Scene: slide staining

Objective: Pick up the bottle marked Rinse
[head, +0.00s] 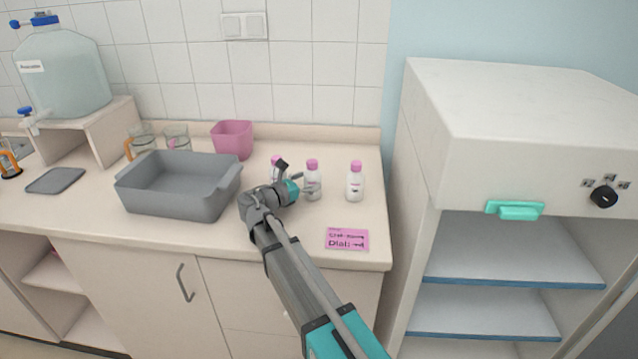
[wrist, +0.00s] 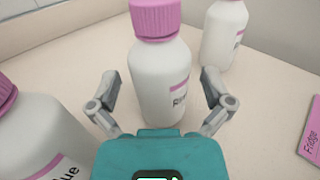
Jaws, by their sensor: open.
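The white bottle with a pink cap whose label starts with "R" (wrist: 163,85) stands upright in the middle of the wrist view, between the two fingers of my gripper (wrist: 158,88). The rest of its label is turned out of sight. My gripper is open, with one finger on each side of the bottle, and I see no firm grip on it. In the head view this seems to be the middle bottle (head: 313,183), just right of my gripper (head: 293,177).
A bottle with a label ending in "lue" (wrist: 38,135) stands close on the left. A third bottle (wrist: 224,35) stands behind right. A pink card (head: 347,239) lies near the counter's front. A grey tub (head: 168,200) and pink container (head: 232,139) are left.

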